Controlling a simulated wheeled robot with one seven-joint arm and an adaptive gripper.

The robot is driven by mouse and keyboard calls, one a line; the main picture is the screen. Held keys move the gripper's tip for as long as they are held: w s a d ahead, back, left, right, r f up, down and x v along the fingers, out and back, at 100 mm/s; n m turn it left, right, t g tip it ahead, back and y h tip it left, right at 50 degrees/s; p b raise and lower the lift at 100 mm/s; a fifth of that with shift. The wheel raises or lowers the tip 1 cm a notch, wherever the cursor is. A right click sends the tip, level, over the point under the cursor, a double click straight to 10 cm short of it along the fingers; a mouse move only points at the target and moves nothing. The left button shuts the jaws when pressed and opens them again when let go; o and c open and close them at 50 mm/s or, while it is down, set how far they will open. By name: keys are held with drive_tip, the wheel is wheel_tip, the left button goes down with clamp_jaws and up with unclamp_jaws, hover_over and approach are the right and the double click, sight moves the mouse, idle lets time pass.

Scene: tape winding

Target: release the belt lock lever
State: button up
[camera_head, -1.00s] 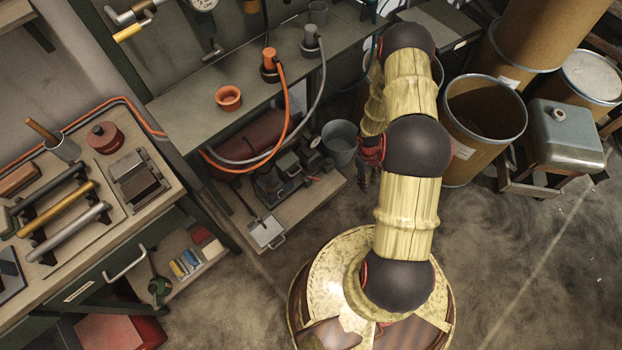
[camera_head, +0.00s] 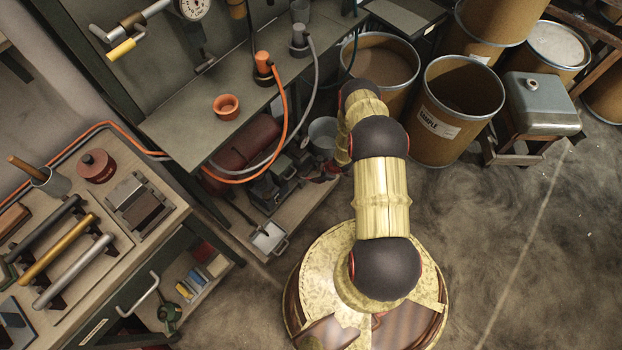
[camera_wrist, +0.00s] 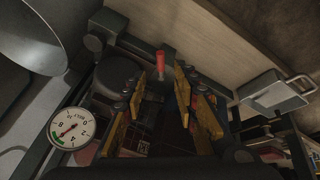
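A red-handled lever (camera_wrist: 160,61), which looks like the belt lock lever, stands out from dark machinery in the wrist view. My gripper (camera_wrist: 160,88) is open, its yellow-faced fingers spread to either side below the lever in the picture. The handle appears in line with the gap, at or just beyond the fingertips; I cannot tell whether they touch. In the head view the machine (camera_head: 245,150) with a dark red tank sits on the low shelf under the bench. My gripper is near its right end there, mostly hidden by my arm, and the lever cannot be made out.
A round pressure gauge (camera_wrist: 72,128) is left of my fingers, and a grey bucket (camera_wrist: 30,35) is at the upper left. A metal pan with a handle (camera_wrist: 275,95) is at the right. The bench (camera_head: 195,120) overhangs the shelf. Cardboard drums (camera_head: 455,110) stand on the right.

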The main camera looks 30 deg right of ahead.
sight(308, 179)
drive_tip(key=b+x, duration=0.2)
drive_tip(key=x, duration=0.5)
drive_tip(key=shift+s+b, duration=0.1)
drive_tip(key=shift+b, duration=0.3)
drive_tip(key=shift+c, duration=0.6)
clamp_jaws()
